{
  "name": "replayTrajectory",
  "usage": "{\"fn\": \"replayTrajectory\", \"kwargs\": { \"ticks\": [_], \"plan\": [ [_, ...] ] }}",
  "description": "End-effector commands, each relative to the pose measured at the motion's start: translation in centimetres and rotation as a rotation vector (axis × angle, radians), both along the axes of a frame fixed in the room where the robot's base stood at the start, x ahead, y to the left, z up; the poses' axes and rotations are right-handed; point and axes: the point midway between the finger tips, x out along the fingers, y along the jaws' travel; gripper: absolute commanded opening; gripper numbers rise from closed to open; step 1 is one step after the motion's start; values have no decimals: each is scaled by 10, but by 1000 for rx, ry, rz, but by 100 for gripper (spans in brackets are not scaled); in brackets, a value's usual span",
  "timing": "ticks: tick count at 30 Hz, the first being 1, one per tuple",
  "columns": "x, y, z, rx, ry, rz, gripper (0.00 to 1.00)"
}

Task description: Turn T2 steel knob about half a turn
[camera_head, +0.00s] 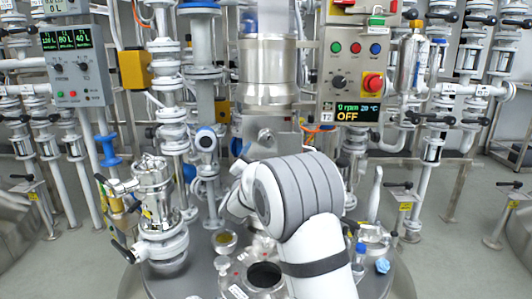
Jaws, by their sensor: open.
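My arm rises from the bottom centre, and its thick grey-and-white joint stands over the vessel lid. My gripper's fingers do not show; the arm may hide them. A second control box (353,50) at the upper right has a dark round knob (338,82), coloured buttons, a red stop button (373,83) and a display reading OFF.
The steel vessel lid (200,275) bears an open round port (265,275), a valve assembly (156,195) at left and small fittings at right. A steel column (268,75) stands behind my arm. Pipes crowd the back. Grey floor (450,245) is free at right.

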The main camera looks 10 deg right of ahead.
Motion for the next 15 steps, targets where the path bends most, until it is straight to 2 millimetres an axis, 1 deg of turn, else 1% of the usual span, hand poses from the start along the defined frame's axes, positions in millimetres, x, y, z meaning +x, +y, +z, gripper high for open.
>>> {"fn": "replayTrajectory", "kwargs": {
  "ticks": [5, 9, 15],
  "plan": [
    [20, -14, 6, 1, -3, -7, 70],
    [41, -25, 13, 1, -2, -8, 70],
    [60, -35, 20, 0, -1, -9, 70]
  ]
}}
